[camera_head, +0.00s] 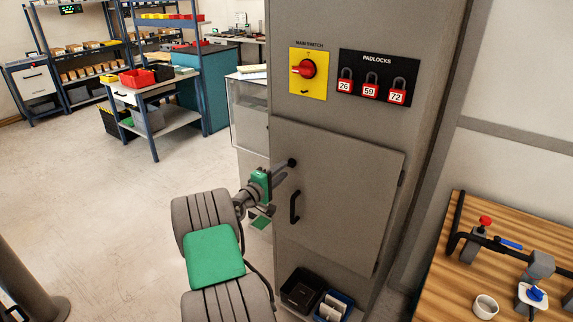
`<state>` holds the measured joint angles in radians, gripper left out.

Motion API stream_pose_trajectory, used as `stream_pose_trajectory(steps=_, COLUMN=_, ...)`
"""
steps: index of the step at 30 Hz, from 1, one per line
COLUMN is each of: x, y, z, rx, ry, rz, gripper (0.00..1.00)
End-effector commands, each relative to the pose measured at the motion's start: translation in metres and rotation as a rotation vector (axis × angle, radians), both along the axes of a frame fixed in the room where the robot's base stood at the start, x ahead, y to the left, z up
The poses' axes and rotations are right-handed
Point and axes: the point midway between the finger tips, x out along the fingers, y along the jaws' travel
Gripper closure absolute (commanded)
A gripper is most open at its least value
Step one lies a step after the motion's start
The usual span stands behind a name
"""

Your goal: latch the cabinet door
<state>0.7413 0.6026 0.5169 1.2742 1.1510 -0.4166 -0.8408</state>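The grey cabinet (355,125) stands upright in the middle of the view. Its door (345,190) looks closed or nearly flush with the front; a small gap cannot be ruled out. A black vertical handle (295,207) is on the door's left part. A dark lever with a round knob (291,162) shows at the door's upper left edge. My gripper (277,187) is at that left edge, close beside the lever and left of the handle. Its fingers are small and partly overlap the lever, so whether they touch it or are open or shut cannot be told.
Above the door are a red main switch (308,69) on a yellow plate and several red padlocks (371,82). A wooden bench (440,285) stands at right, workbenches and shelves (160,105) at back left.

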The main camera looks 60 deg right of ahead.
Motion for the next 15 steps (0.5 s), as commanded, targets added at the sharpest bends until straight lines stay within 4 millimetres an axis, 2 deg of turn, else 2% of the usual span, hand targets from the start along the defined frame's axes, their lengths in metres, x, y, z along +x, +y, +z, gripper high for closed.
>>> stream_pose_trajectory(steps=3, x=-0.004, y=-0.021, z=0.002, rx=0.001, ry=-0.002, rz=-0.003, gripper=0.69)
stream_pose_trajectory(steps=6, x=-0.005, y=-0.031, z=0.002, rx=0.001, ry=-0.002, rz=-0.001, gripper=0.69)
stream_pose_trajectory(steps=15, x=-0.005, y=-0.034, z=0.000, rx=0.002, ry=-0.003, rz=0.001, gripper=0.71)
